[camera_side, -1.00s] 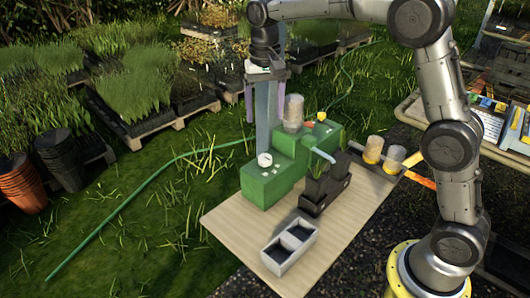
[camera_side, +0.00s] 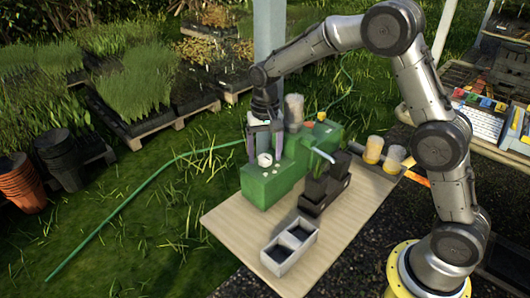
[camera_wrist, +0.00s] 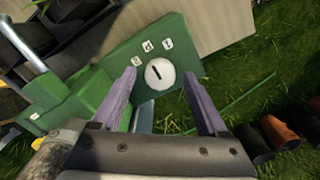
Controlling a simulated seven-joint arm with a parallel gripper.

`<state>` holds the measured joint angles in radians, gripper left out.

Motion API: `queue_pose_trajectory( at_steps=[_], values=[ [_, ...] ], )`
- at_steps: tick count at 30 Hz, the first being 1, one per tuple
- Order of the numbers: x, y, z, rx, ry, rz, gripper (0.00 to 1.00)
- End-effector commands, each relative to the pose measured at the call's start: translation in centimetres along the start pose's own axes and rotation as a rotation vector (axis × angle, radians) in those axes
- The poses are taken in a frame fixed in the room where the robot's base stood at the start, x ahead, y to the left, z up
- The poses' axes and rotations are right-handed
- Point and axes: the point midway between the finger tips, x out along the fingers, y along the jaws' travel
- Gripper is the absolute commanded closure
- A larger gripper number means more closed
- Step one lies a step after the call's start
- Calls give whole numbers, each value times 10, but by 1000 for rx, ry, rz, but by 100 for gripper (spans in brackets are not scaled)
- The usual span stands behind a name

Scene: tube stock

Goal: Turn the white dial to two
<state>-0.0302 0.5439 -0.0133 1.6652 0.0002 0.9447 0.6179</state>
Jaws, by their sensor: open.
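The white dial (camera_side: 265,160) sits on top of the low front part of the green box (camera_side: 262,188).
A grey two-part tray (camera_side: 290,247) stands on the wooden board (camera_side: 350,225). A cloudy cylinder (camera_side: 294,108) rises behind my gripper, near a grey post (camera_side: 269,30).

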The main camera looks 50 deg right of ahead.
Motion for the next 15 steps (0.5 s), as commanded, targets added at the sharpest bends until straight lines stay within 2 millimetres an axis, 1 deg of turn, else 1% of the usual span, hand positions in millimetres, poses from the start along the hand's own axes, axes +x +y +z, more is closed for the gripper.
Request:
queue_pose_trajectory(
  at_steps=[4,5,6,11,15],
  values=[
    [0,0,0,0,0,0,24],
    [0,0,0,0,0,0,25],
    [0,0,0,0,-1,0,32],
    [0,0,0,0,-1,0,61],
    [0,0,0,0,-1,1,86]
  ],
)
